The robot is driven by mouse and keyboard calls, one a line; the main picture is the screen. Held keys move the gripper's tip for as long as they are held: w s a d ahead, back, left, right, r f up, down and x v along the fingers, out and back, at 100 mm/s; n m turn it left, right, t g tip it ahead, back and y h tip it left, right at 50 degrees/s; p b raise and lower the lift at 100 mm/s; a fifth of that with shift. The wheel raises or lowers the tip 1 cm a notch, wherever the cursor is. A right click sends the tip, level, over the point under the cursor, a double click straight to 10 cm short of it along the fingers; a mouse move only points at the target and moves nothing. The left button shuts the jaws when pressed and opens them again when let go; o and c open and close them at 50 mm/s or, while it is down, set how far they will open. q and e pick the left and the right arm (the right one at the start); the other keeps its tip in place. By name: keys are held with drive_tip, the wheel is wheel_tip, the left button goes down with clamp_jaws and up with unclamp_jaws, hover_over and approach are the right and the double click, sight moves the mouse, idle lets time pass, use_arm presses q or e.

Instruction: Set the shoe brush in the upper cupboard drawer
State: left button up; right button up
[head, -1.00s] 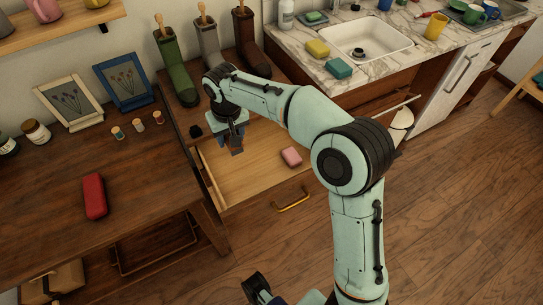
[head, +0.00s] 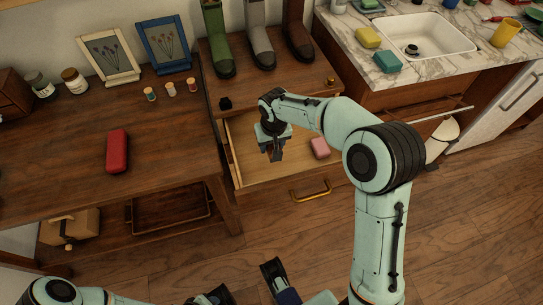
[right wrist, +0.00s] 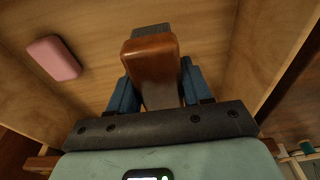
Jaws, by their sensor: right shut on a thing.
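The shoe brush (right wrist: 150,72), with a glossy brown wooden back, is between the blue finger pads of my right gripper (right wrist: 153,92), which is shut on it. In the head view my right gripper (head: 272,150) points down over the open upper cupboard drawer (head: 250,176), left of its middle. The brush is mostly hidden there by the gripper. Whether it touches the drawer floor I cannot tell. My left gripper (head: 245,284) shows only partly at the bottom edge of the head view, away from the drawer.
A pink soap bar (head: 320,147) lies in the drawer, right of my gripper. Several boots stand on the cupboard top behind. A small black object (head: 225,103) sits at its left front edge. A desk with a red case (head: 117,151) is at the left, a sink (head: 425,38) at the right.

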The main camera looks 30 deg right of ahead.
sight(273, 146)
use_arm(q)
drive_tip(key=shift+w+a+f+t+b, duration=0.2)
drive_tip(key=shift+w+a+f+b, duration=0.15)
drive_tip(key=shift+w+f, duration=0.15)
drive_tip(key=shift+w+a+f+t+b, duration=0.2)
drive_tip(key=shift+w+f+b, duration=0.15)
drive_tip(key=shift+w, duration=0.25)
use_arm(e)
wheel_tip(273, 146, down, 6)
drive_tip(key=shift+f, duration=0.25)
use_arm(q)
drive_tip(key=shift+f, duration=0.1)
use_arm(e)
drive_tip(key=shift+f, duration=0.15)
drive_tip(key=o, duration=1.1)
use_arm(q)
drive_tip(key=shift+w, duration=0.15)
